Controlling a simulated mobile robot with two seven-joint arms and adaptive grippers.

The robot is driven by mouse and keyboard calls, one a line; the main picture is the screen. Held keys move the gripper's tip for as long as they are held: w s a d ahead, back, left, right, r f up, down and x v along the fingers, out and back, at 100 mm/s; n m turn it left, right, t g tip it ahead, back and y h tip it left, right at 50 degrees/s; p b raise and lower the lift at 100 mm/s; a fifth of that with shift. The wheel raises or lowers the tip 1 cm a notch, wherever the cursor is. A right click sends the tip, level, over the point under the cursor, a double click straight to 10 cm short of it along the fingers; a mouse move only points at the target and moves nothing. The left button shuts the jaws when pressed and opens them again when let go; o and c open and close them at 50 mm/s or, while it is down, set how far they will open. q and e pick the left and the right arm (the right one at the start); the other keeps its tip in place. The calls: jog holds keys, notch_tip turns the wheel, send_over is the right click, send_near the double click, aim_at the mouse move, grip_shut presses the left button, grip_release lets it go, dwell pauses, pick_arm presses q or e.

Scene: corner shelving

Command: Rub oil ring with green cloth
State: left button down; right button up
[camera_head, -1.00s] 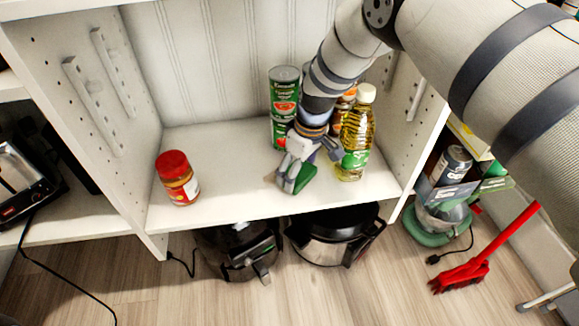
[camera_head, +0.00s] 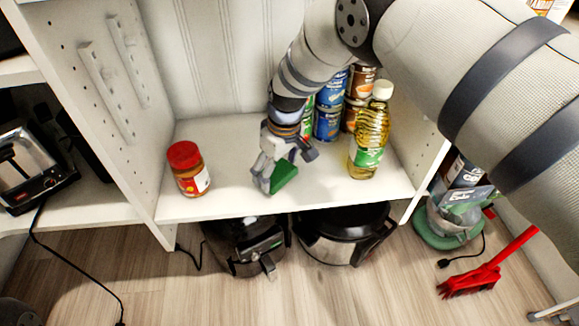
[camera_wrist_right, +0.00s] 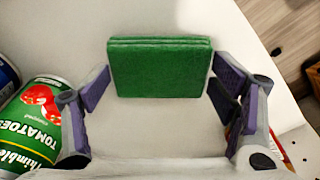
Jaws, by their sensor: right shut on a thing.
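The green cloth (camera_head: 285,174) is a thick, flat, folded block. My right gripper (camera_head: 273,182) is shut on it, low over the front middle of the white shelf (camera_head: 230,202). In the right wrist view the cloth (camera_wrist_right: 160,67) sits between the two fingers, against the white surface. I cannot tell whether it presses on the shelf. I see no clear oil ring; the gripper and cloth cover part of the shelf. The oil bottle (camera_head: 369,140) stands upright, right of the gripper and apart from it. My left gripper is not in view.
A red-lidded jar (camera_head: 188,169) stands left on the shelf. Blue cans (camera_head: 328,119) and brown cans stand behind the gripper; a tomato can (camera_wrist_right: 32,125) shows in the wrist view. Shelf is clear between jar and gripper. Black cookers (camera_head: 344,236) stand below.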

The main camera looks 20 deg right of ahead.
jog(key=shift+a, duration=0.2)
notch_tip(320, 180, up, 6)
jog(key=p, duration=0.4)
jog(key=shift+w+r, duration=0.1)
jog(key=shift+r, duration=0.1)
jog(key=shift+f, duration=0.1)
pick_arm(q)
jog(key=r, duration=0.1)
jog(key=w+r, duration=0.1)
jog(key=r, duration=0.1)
